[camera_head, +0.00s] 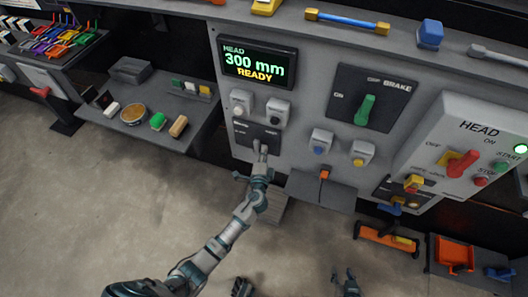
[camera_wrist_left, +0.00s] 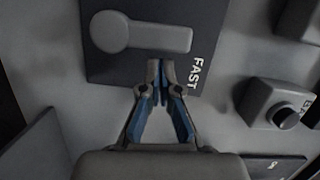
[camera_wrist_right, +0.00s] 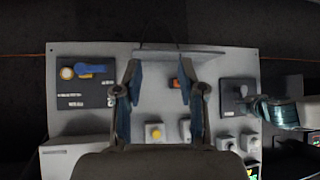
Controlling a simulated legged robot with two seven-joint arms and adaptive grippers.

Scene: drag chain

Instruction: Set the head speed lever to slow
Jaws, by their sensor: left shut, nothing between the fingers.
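The head speed lever (camera_wrist_left: 150,36) is a grey handle with a round pivot on a dark plate (camera_wrist_left: 110,71). In the left wrist view, its handle points right, with its end just above the FAST label (camera_wrist_left: 195,75). My left gripper (camera_wrist_left: 160,65) is shut and empty, its tips just below the handle in the picture; contact is unclear. In the head view my left gripper (camera_head: 262,150) is at the plate (camera_head: 257,133) and partly covers the lever. My right gripper (camera_wrist_right: 159,75) is open and empty, away from the panel. The slow label is unreadable.
The HEAD display (camera_head: 257,63) reads 300 mm READY. Two knobs sit just above the plate. A blue button (camera_head: 321,141), a yellow button (camera_head: 361,153), and the green BRAKE lever (camera_head: 365,109) are to the right. A shelf with small items (camera_head: 150,112) is left.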

